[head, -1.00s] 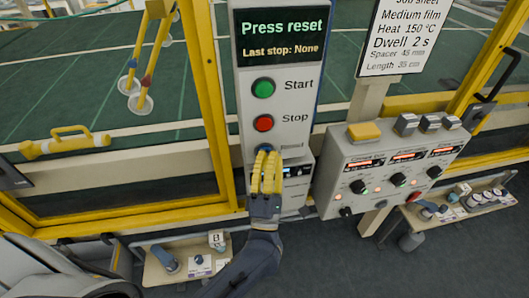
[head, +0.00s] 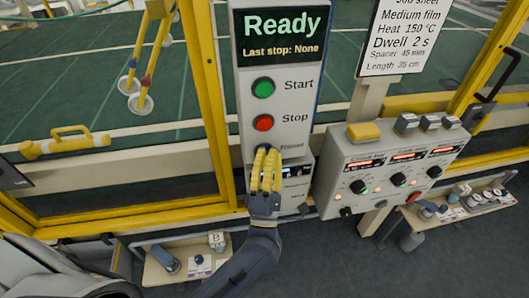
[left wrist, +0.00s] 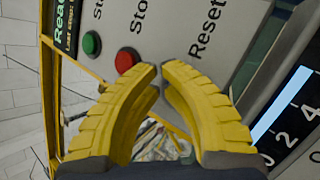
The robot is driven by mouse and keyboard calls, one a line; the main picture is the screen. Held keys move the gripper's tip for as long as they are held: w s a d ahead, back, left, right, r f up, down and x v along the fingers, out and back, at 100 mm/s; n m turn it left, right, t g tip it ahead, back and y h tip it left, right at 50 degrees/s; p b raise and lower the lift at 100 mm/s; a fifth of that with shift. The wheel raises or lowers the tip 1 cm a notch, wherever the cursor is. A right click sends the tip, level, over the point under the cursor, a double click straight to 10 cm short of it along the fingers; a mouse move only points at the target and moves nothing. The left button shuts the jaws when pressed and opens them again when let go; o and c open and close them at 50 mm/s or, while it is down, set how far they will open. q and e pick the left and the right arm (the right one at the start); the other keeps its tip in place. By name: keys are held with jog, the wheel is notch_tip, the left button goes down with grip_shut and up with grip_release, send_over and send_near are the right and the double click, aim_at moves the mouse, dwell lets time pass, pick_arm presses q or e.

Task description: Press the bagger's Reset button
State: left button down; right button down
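The bagger's control panel (head: 274,110) stands upright in the head view, its screen (head: 281,36) reading "Ready" and "Last stop: None". Below are a green Start button (head: 263,88) and a red Stop button (head: 263,123). Beneath them is the Reset button (head: 262,149), mostly hidden behind my left gripper (head: 266,154), with only a dark bluish edge showing. My left gripper is empty, its yellow fingertips together at the Reset row. In the left wrist view the fingertips (left wrist: 160,68) lie beside the Reset label; contact cannot be told. My right gripper is not in view.
A grey control box (head: 390,170) with knobs and red displays stands right of the panel. A job sheet (head: 404,38) hangs above it. Yellow frame posts (head: 205,90) flank the panel. Small shelves with parts sit low at left (head: 160,277) and right (head: 440,226).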

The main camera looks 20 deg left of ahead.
pick_arm(q)
jog(key=shift+s, duration=0.1)
jog(key=shift+s+d, duration=0.4)
jog(key=shift+s, duration=0.3)
jog(key=shift+s+d, duration=0.4)
jog(key=shift+s, duration=0.35)
jog(key=shift+s+d, duration=0.45)
jog(key=shift+s, duration=0.25)
jog(key=shift+s+d, duration=0.4)
jog(key=shift+s, duration=0.35)
